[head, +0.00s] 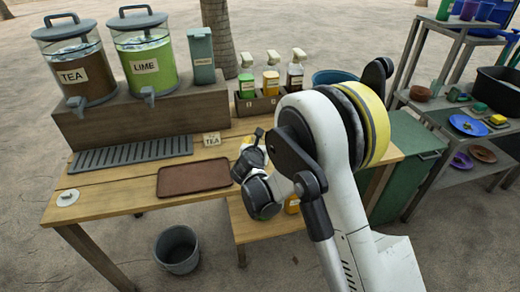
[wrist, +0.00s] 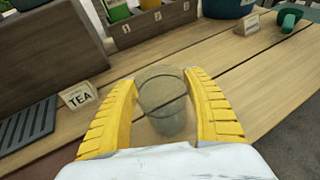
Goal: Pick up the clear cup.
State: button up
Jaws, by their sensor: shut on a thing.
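The clear cup (wrist: 163,104) is see-through and stands between the two yellow fingers of my gripper (wrist: 164,105) in the wrist view. The fingers are shut on it from both sides. Its round rim faces the camera, and the wooden table (wrist: 240,75) shows through and around it. Whether its base touches the table I cannot tell. In the head view my own arm hides the cup and most of the gripper, over the table right of the brown tray (head: 194,177).
A "TEA" sign (head: 212,139) stands left of the gripper. Behind are the spray bottle caddy (head: 262,102) and the tea (head: 80,70) and lime (head: 145,62) dispensers. A slotted grey drip mat (head: 130,153) lies at left. A grey bucket (head: 178,250) stands on the ground.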

jog(key=s+d+r+p, duration=0.4)
jog(key=d+r+p, duration=0.2)
jog(key=d+r, duration=0.4)
jog(key=shift+d+r+p, duration=0.35)
jog(key=shift+d+r, duration=0.05)
jog(key=shift+r, duration=0.15)
